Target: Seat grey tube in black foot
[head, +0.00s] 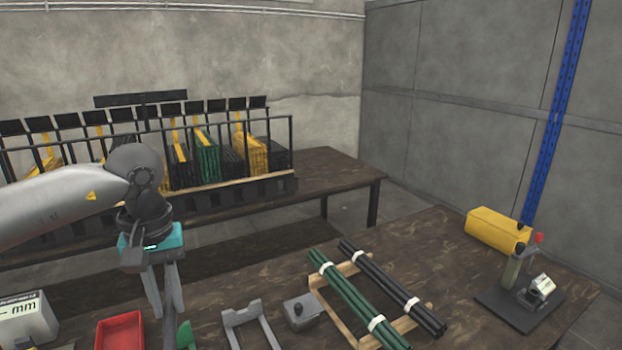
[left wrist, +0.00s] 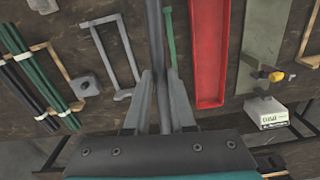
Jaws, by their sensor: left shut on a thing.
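My left gripper (head: 167,309) points down above the near table, left of the middle in the head view. It is shut on a long grey tube (head: 169,330), whose lower end leaves the head picture. In the left wrist view the fingers (left wrist: 159,88) close on the grey tube (left wrist: 155,35), which runs up past the top edge. The tube's far end is hidden there. I cannot pick out the black foot for certain in either view. My right gripper is in neither view.
A red tray (head: 121,332), a green part (head: 186,335), a grey U-shaped bracket (head: 229,318) and a grey block with a black knob (head: 301,313) stand nearby. Green rods (head: 345,292) and black rods (head: 385,280) lie on a wooden frame. A press (head: 517,303) stands far right.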

